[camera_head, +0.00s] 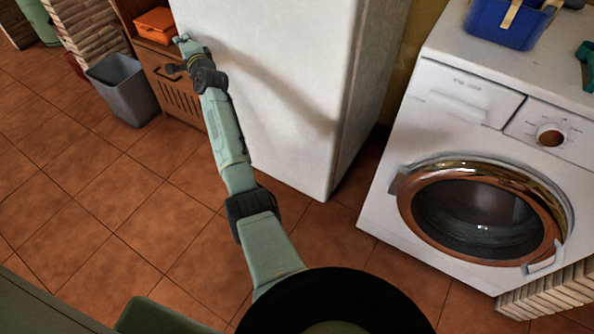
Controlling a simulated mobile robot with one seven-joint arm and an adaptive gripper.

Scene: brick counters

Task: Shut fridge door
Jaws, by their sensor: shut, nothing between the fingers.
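The fridge (275,75) is the tall white body at the upper middle, cut off by the top of the view. Its broad front face looks flat, and its narrower side shows on the right. I see no open gap at the visible edges, but the upper part is out of view. My arm reaches up and left across the front.
A washing machine (440,130) with a round door stands at the right, with a blue container (505,25) on top. The wooden cabinet (180,95) holds an orange box (155,25). A grey bin (122,90) stands left of it. The tiled floor at left is clear.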

